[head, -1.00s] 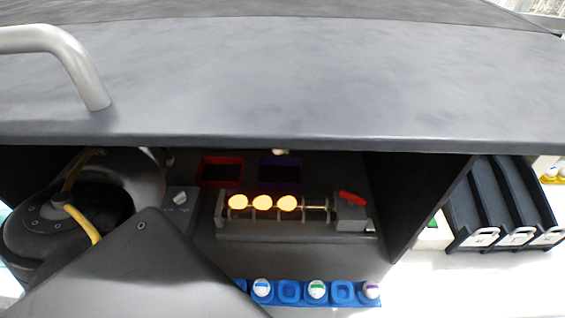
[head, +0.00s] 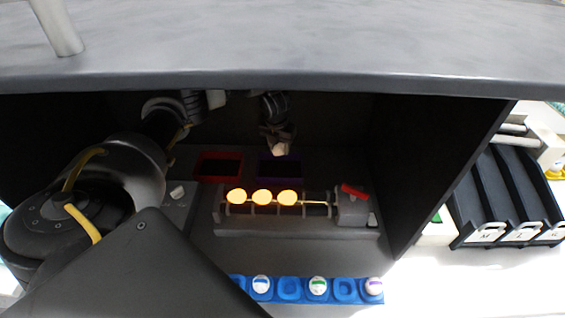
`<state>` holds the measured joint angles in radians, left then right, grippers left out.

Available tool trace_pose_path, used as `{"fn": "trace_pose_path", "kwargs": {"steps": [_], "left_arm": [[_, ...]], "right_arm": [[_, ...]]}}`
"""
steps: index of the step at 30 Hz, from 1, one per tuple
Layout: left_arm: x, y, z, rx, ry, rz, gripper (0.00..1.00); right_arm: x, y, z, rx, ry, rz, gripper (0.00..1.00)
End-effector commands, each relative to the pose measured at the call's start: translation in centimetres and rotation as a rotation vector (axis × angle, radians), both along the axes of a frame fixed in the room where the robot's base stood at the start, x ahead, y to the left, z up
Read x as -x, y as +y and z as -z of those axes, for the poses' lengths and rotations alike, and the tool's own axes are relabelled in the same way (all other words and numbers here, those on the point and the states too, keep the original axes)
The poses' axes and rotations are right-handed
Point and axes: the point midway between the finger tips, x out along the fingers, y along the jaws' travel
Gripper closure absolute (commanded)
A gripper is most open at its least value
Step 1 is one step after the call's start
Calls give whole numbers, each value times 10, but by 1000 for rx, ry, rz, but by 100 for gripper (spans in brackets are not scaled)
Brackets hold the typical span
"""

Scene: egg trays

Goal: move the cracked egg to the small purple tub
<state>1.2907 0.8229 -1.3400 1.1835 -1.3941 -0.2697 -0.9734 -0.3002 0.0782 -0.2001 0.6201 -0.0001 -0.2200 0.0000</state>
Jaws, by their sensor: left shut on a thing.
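My left gripper (head: 277,138) reaches into the dark box from the left and points down. It is shut on a pale egg (head: 279,149), whose lower part shows below the fingers. The egg appears at the back edge of the small purple tub (head: 297,170), seemingly above it. Any crack on the egg is too small to see. The tub's opening is dark, and its contents cannot be made out. My right gripper is not in view.
A red tub (head: 199,168) lies left of the purple one. In front, a grey rack (head: 222,219) holds three glowing eggs, with a red switch (head: 354,190) at its right. A blue tray (head: 290,290) with marked eggs lies nearer. Black bins (head: 500,190) stand at right. The hood edge hangs above.

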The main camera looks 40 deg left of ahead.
Motion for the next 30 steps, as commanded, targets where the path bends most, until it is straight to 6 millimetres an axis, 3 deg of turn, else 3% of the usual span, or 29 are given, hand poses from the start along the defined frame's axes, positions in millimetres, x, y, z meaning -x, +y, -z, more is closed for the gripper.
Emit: {"fn": "trace_pose_path", "kwargs": {"steps": [22, 30], "left_arm": [[0, 0, 34, 0, 0, -1, 65], [0, 0, 36, 0, -1, 0, 65]], "right_arm": [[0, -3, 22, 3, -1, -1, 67], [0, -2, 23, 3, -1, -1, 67]]}}
